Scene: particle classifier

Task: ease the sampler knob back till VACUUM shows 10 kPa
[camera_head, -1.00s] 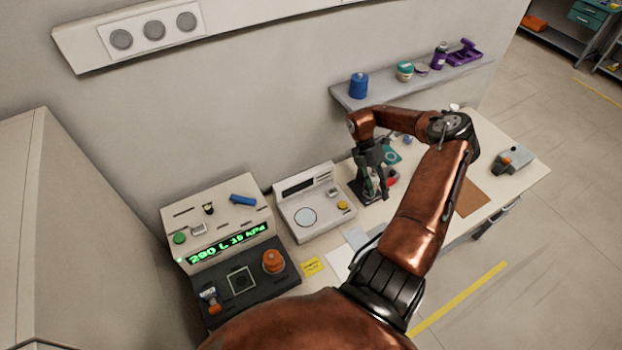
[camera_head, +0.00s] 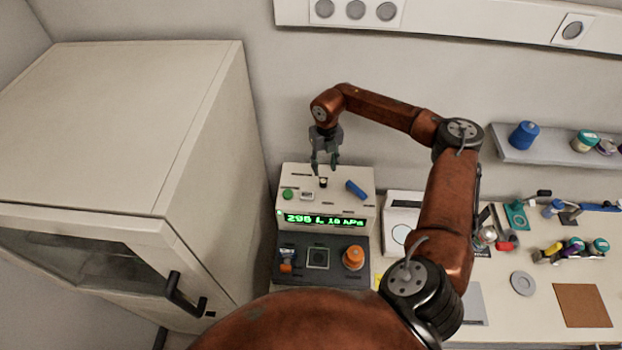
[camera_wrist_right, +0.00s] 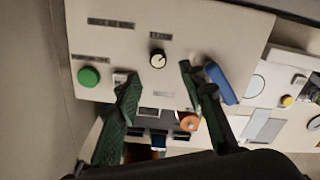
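The sampler knob (camera_head: 323,182), small and black with a pale top, stands on the top of the cream instrument (camera_head: 345,211). It also shows in the right wrist view (camera_wrist_right: 158,58). My right gripper (camera_head: 325,168) is above the instrument, pointing down. In the wrist view its green fingers (camera_wrist_right: 160,79) are spread and empty, with the knob seen between and beyond them, apart from both. My left gripper is not in view.
A green button (camera_head: 288,194) and a blue handle (camera_head: 356,189) flank the knob. An orange knob (camera_head: 353,257) stands on the dark front deck. A large cream cabinet (camera_head: 120,130) is close on the left, with a wall behind. Small tools clutter the bench at right.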

